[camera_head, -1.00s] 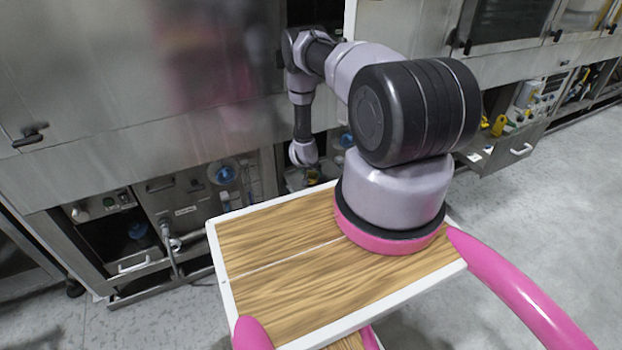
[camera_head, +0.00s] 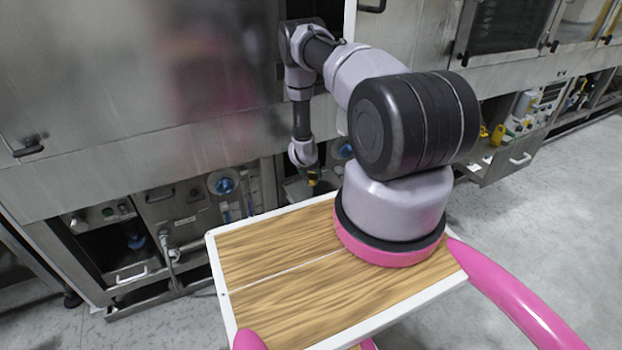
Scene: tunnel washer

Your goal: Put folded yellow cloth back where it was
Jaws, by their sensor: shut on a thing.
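My gripper (camera_head: 311,183) is small and far off, at the end of my arm, low in front of the open lower bay of the steel machine. Its fingers point down. A small yellow-brown patch, which I take to be the folded yellow cloth (camera_head: 313,176), shows at the fingertips, and the gripper is shut on it. The cloth's fold and full outline are too small to make out.
The steel washer (camera_head: 110,90) fills the back, with pipes and valves in its lower bays. An open drawer (camera_head: 505,165) juts out at right, with yellow items (camera_head: 497,135) above it. Grey floor (camera_head: 540,260) is clear at right.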

